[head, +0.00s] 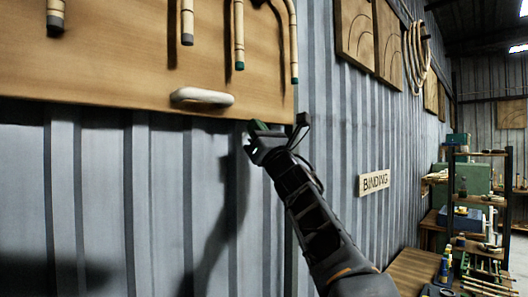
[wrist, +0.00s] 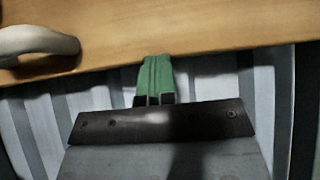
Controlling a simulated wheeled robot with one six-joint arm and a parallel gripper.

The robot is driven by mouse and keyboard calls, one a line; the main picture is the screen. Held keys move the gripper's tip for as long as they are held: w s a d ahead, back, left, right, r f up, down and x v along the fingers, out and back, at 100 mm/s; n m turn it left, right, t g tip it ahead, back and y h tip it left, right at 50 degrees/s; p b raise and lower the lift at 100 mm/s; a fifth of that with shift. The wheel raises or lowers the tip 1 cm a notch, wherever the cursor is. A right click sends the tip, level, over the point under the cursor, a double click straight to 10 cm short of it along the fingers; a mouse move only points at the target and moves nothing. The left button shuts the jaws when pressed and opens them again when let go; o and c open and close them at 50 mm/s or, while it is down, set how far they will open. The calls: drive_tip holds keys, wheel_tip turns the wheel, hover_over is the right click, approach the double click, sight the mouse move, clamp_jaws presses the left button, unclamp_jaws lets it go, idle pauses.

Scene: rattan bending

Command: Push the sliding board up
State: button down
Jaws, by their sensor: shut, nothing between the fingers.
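The sliding board (head: 110,60) is a tan wooden panel on the corrugated wall, filling the upper left of the head view. A pale rounded handle (head: 202,97) sits near its lower edge. My gripper (head: 256,124) is shut and empty at the board's lower edge, right of the handle. In the wrist view the green fingers (wrist: 154,78) are together. Their tips overlap the lower edge of the board (wrist: 200,35), and I cannot tell whether they touch it. The handle (wrist: 35,42) shows at the upper left there.
Several rattan canes (head: 187,20) hang on the board. The grey corrugated wall (head: 110,200) below it is clear. A shelf rack (head: 480,205) and a wooden bench (head: 412,270) stand at the right.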

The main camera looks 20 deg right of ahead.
wheel_tip(320, 180, up, 8)
drive_tip(key=p, duration=0.4)
drive_tip(key=shift+s+r, duration=0.15)
drive_tip(key=shift+s+r, duration=0.1)
drive_tip(key=f+b, duration=0.5)
drive_tip(key=shift+w, duration=0.2)
drive_tip(key=b, duration=0.7)
approach(253, 109)
drive_tip(key=shift+v, duration=0.85)
